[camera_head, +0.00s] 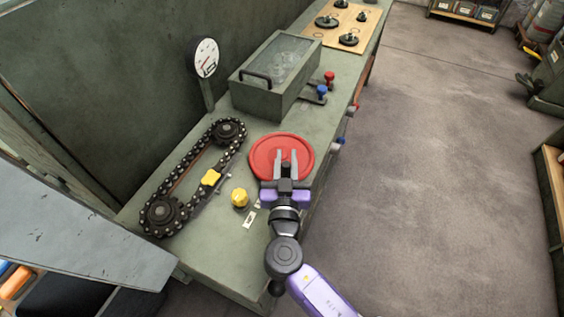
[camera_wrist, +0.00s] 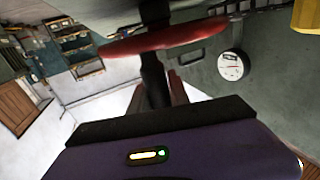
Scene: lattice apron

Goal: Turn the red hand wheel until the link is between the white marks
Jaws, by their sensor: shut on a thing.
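The red hand wheel (camera_head: 262,158) lies flat on the green bench, and in the wrist view its red rim (camera_wrist: 175,38) shows edge-on. My gripper (camera_head: 291,156) is over the wheel's near half. Its fingers are shut on a dark upright handle (camera_wrist: 153,78) of the wheel, shown in the wrist view. The black chain (camera_head: 188,153) runs around two sprockets to the left of the wheel. A yellow link (camera_head: 210,178) sits on the chain's right run, between the sprockets. I cannot clearly make out the white marks beside the chain.
A yellow knob (camera_head: 239,198) and small white labels (camera_head: 249,217) are between chain and wheel. A green box (camera_head: 265,97) with a glass top stands behind the wheel, beside red (camera_head: 329,77) and blue (camera_head: 321,90) knobs. A round gauge (camera_head: 205,57) stands behind. Open floor lies right.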

